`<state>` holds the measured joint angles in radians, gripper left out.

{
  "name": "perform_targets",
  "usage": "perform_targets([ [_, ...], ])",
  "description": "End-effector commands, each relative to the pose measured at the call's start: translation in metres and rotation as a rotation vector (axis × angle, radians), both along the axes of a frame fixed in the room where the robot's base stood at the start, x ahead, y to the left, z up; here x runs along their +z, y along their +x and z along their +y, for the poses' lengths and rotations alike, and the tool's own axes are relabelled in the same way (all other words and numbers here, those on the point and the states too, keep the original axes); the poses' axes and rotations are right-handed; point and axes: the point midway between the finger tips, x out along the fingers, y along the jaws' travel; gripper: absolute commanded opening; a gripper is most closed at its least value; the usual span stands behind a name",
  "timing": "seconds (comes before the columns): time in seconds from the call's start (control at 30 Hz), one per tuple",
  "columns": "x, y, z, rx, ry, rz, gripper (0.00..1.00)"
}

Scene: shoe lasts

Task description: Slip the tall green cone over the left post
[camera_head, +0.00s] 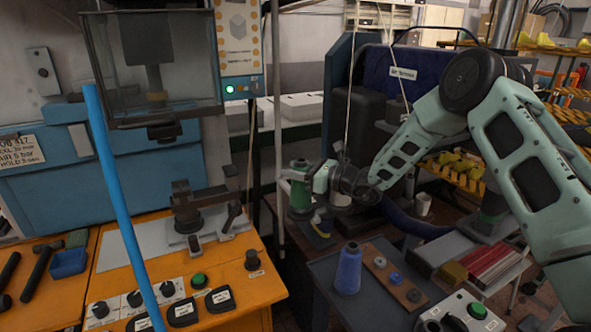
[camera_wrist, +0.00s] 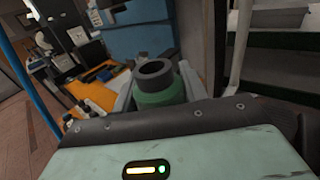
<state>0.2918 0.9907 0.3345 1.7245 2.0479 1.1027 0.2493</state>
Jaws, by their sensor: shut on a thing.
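The tall green cone (camera_head: 299,196) is upright in the head view, with a dark rim at its top. My gripper (camera_head: 306,180) is shut on it from the right. In the wrist view the cone (camera_wrist: 156,91) sits between my two pale fingers (camera_wrist: 158,88), its dark open top facing the camera. Its lower end is hidden there by my wrist. A wooden strip (camera_head: 391,274) with a few small round pieces lies on the dark table at lower right. I cannot tell which piece, if any, is the left post.
A blue cone (camera_head: 348,270) stands on the dark table (camera_head: 330,295) left of the strip. A button box (camera_head: 462,314) and a rack of red items (camera_head: 495,262) are to the right. An orange bench (camera_head: 235,308) with controls is at left. A blue pole (camera_head: 122,205) rises in front.

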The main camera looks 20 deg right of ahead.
Motion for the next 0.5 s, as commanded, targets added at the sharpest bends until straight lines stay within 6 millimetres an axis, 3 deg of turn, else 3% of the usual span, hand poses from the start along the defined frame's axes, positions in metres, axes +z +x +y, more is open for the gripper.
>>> perform_targets([
  [0.5, -0.0088, 0.0003, -0.0005, -0.001, 0.001, -0.001, 0.00],
])
